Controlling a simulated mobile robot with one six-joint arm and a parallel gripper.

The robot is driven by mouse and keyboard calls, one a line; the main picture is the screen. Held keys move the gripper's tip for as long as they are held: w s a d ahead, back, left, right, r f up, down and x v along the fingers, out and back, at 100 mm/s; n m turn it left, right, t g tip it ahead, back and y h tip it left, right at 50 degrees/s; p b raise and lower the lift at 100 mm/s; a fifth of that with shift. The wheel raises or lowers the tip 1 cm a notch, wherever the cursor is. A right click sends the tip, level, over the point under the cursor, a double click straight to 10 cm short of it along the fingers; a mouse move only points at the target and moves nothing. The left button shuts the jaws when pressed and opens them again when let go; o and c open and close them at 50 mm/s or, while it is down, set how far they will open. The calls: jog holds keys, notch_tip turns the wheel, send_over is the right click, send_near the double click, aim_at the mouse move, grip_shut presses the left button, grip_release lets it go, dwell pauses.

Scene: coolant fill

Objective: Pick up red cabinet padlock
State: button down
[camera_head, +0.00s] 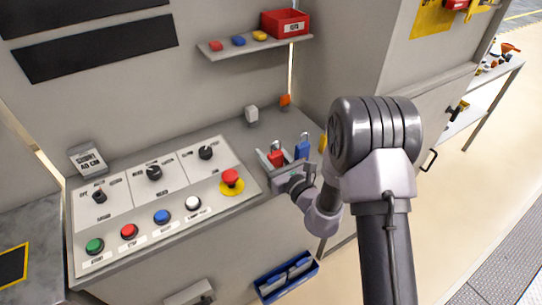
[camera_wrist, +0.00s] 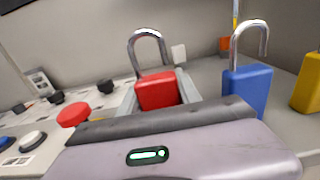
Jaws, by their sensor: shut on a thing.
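The red cabinet padlock (camera_head: 276,158) has a red body and a silver shackle. In the wrist view the padlock (camera_wrist: 158,92) stands upright between the two grey fingers of my gripper (camera_wrist: 160,88), shackle up. In the head view my gripper (camera_head: 276,161) is at the right end of the console ledge, shut on the padlock's body. The lower part of the padlock is hidden by my gripper, so I cannot tell whether it touches the ledge.
A blue padlock (camera_head: 302,149) stands close on the right, with a yellow padlock (camera_wrist: 308,82) beyond it. The control panel with a red emergency button (camera_head: 232,177) lies to the left. Above is a shelf (camera_head: 222,52) with a red box (camera_head: 284,23).

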notch_tip(320, 180, up, 3)
jog(key=shift+s+p, duration=0.1)
jog(key=shift+p, duration=0.6)
jog(key=p+v, duration=0.4)
jog(key=v, duration=1.2)
jog(key=shift+r, duration=0.4)
